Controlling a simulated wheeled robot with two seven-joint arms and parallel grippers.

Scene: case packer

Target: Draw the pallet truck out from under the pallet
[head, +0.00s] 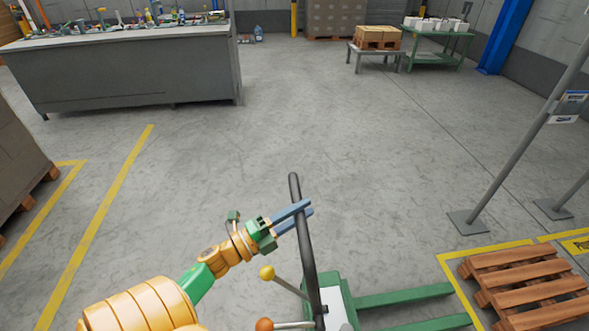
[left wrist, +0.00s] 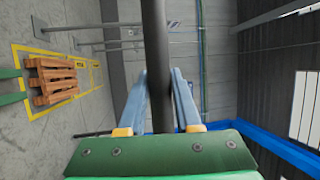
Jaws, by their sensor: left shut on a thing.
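The green pallet truck (head: 335,290) stands at the bottom centre of the head view. Its dark upright handle (head: 309,255) rises from it. My left gripper (head: 304,210) is shut on the handle near its top; the left wrist view shows the dark bar (left wrist: 153,50) between the blue fingers. The truck's green forks (head: 405,296) point right, towards the brown wooden pallet (head: 525,277). The visible fork tips end just short of the pallet's left edge. The pallet is bare on the floor and also shows in the left wrist view (left wrist: 52,80). My right gripper is not in view.
Yellow floor lines (head: 450,268) frame the pallet. Grey posts (head: 515,140) on floor plates stand beyond it. A loaded pallet (head: 18,165) is at the left edge. A grey workbench (head: 140,70) stands back left. The middle floor is clear.

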